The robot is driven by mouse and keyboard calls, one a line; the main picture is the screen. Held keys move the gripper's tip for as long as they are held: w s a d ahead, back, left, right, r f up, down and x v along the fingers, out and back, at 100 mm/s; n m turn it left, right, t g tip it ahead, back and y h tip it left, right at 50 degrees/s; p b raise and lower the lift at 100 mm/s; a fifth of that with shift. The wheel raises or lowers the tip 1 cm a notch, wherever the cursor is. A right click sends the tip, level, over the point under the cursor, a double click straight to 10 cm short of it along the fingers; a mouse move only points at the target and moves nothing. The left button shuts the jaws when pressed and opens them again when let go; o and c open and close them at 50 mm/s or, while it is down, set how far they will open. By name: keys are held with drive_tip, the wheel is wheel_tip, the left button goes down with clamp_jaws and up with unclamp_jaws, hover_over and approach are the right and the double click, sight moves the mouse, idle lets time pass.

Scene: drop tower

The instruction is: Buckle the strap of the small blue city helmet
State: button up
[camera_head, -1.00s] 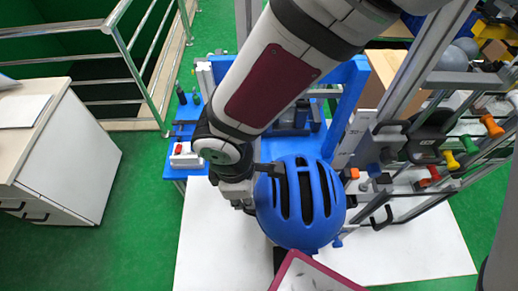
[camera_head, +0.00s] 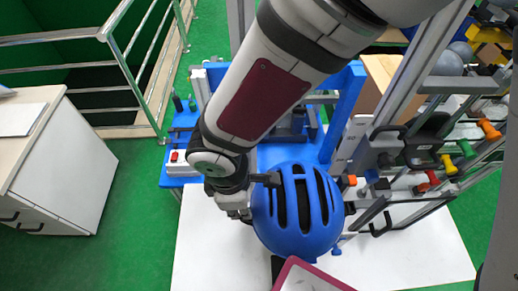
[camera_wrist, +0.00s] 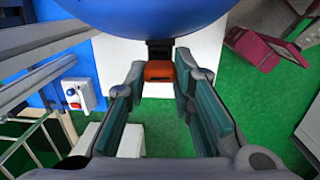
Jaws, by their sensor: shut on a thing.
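The blue helmet (camera_head: 298,222), with long dark vents, shows in the head view at the lower centre, just right of my wrist. Its smooth blue underside or rim (camera_wrist: 160,14) fills the top of the wrist view. A small orange-red buckle piece (camera_wrist: 158,71) hangs below it on a dark strap (camera_wrist: 159,50). My gripper (camera_wrist: 158,80) is shut on this buckle piece, with the fingers on both sides of it. In the head view the strap and buckle are hidden. I cannot tell whether the buckle is fastened.
A blue table (camera_head: 184,182) with a red-button box (camera_head: 178,160) stands behind. A grey metal frame with coloured knobs (camera_head: 490,130) stands close on the right. A maroon-edged panel (camera_head: 300,277) is in front of the helmet. A white cabinet (camera_head: 75,165) stands left; green floor lies between.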

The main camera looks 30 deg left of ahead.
drive_tip(key=shift+w+f, duration=0.1)
drive_tip(key=shift+f, duration=0.2)
drive_tip(key=shift+f+b, duration=0.85)
drive_tip(key=shift+f, duration=0.15)
drive_tip(key=shift+f, duration=0.2)
drive_tip(key=o, duration=0.8)
drive_tip(key=shift+o, duration=0.2)
drive_tip(key=shift+r, duration=0.15)
